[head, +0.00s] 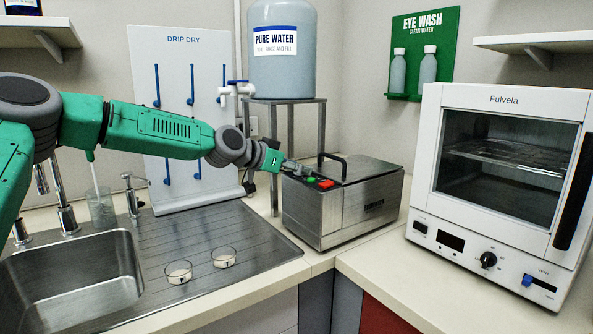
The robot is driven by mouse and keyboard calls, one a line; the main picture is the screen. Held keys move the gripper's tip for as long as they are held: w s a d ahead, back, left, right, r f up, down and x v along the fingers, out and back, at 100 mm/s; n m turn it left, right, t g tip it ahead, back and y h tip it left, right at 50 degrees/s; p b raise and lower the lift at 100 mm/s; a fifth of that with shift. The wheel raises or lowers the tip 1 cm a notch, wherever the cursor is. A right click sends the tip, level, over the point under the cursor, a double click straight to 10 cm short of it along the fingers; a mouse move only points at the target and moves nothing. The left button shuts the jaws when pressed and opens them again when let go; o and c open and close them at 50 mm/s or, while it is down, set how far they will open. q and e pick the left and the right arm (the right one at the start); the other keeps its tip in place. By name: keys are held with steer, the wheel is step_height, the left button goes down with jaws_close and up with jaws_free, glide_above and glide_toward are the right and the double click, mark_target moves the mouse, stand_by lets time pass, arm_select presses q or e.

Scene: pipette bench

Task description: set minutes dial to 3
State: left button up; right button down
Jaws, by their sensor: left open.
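My left gripper (303,171) is open, at the end of the green arm that reaches in from the left. It is over the left end of a steel box with a lid and black handle (345,200), close to its green button (311,180) and red button (326,184). The gripper is small here and partly hides that panel; I cannot tell whether it touches anything. No dial shows clearly on the box. A black round dial (488,260) with marks around it is on the white oven's front; its label is too small to read. My right gripper is not in view.
The white oven (430,150) stands at the right, door shut. A water tank (283,75) on a metal stand is behind the gripper. Two glass dishes (223,257) sit on the drainboard beside the sink (70,285). The counter before the oven (385,275) is clear.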

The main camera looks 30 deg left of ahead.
arm_select(q)
steer(key=shift+d+r, duration=0.1)
steer(key=shift+d, duration=0.3)
steer(key=shift+a, duration=0.15)
jaws_close()
steer(key=shift+a+f, duration=0.2)
steer(key=shift+d+r+n+y+p, duration=0.2)
steer(key=shift+n+y+p, duration=0.1)
steer(key=shift+p, duration=0.35)
steer(key=n+y+p, duration=0.7)
steer(key=y+p, duration=0.1)
steer(key=p, duration=0.1)
steer(key=shift+d+y, duration=0.15)
steer(key=shift+y, duration=0.15)
steer(key=shift+f+n+g+y+p, duration=0.15)
steer(key=shift+n+g+y+p, duration=0.25)
steer(key=shift+n+y+p, duration=0.45)
steer(key=shift+f+n+p, duration=0.1)
steer(key=shift+n+p, duration=0.25)
steer(key=shift+p, duration=0.1)
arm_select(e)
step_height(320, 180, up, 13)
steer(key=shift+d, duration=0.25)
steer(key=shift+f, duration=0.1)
arm_select(q)
steer(key=shift+s+f, duration=0.1)
